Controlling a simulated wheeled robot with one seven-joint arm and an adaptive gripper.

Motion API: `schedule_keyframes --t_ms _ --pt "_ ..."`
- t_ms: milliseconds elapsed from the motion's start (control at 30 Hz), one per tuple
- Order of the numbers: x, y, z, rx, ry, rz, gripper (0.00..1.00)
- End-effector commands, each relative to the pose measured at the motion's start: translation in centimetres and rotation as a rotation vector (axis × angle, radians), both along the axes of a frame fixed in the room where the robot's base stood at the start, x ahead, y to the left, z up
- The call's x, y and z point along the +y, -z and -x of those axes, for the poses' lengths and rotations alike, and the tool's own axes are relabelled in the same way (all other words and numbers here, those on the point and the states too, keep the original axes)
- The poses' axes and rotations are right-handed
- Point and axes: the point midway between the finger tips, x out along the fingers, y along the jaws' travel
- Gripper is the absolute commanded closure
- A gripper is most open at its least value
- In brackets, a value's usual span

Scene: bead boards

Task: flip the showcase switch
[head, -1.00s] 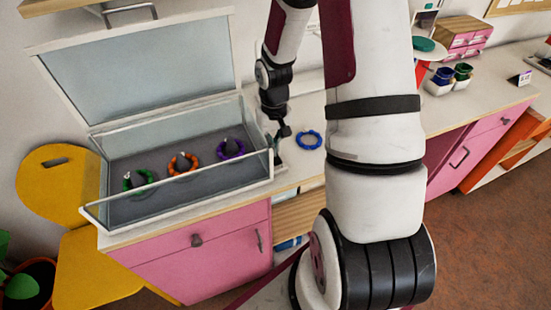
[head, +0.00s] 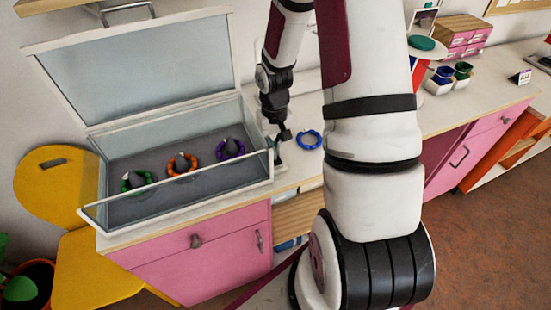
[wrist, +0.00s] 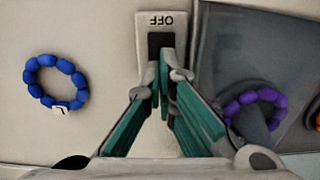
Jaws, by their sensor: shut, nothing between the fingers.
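The showcase (head: 180,205) is a glass-walled case with its lid (head: 140,72) raised. The switch (wrist: 160,22) is a pale plate beside the case, marked OFF at one end, with a dark part below that word in the wrist view. My gripper (wrist: 160,72) is shut and empty, its tips over the dark part. I cannot tell whether they touch it. My fingers hide the rest of the plate, so the switch's position is unclear. In the head view my gripper (head: 279,144) points down at the case's right end.
Green (head: 138,182), orange (head: 183,164) and purple (head: 230,149) bead rings lie around dark cones in the case. A blue bead ring (head: 309,140) lies on the counter, right of my gripper. Pots (head: 455,74) and a small pink drawer unit (head: 470,40) stand farther right.

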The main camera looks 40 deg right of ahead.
Motion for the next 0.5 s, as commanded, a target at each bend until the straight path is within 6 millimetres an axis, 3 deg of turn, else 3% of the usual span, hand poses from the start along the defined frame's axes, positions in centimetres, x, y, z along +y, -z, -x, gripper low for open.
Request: schedule_keyframes --t_ms 267,500 --pt "0.2 0.2 0.0 0.001 -0.003 -0.002 1.00" --pt "0.2 -1.6 0.1 -0.001 -0.003 -0.002 1.00"
